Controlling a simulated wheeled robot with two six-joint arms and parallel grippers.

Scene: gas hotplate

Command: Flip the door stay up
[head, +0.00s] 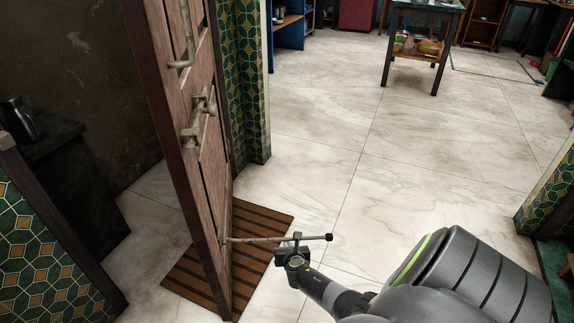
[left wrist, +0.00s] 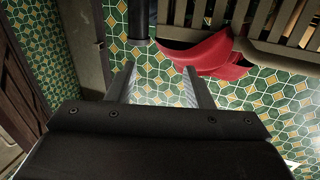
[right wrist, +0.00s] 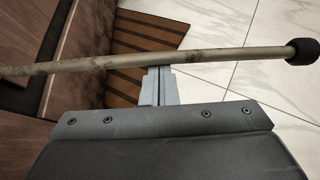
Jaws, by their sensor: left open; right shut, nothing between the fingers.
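The door stay (head: 268,239) is a thin metal rod with a black tip, attached low on the brown wooden door (head: 203,150). In the head view it sticks out to the right from the door, nearly level. My right gripper (head: 289,246) is shut with nothing between its fingers, right at the rod. In the right wrist view the rod (right wrist: 220,56) crosses just past the shut fingertips (right wrist: 158,75), with the black tip (right wrist: 302,51) at the right. The fingertips appear to touch or nearly touch it. My left gripper (left wrist: 164,85) is open and empty, away from the door.
A slatted brown mat (head: 190,283) lies on the floor under the door. A latch (head: 198,118) and a handle (head: 183,62) are higher on the door. The marble floor to the right is clear. A red cloth-like thing (left wrist: 205,55) shows in the left wrist view.

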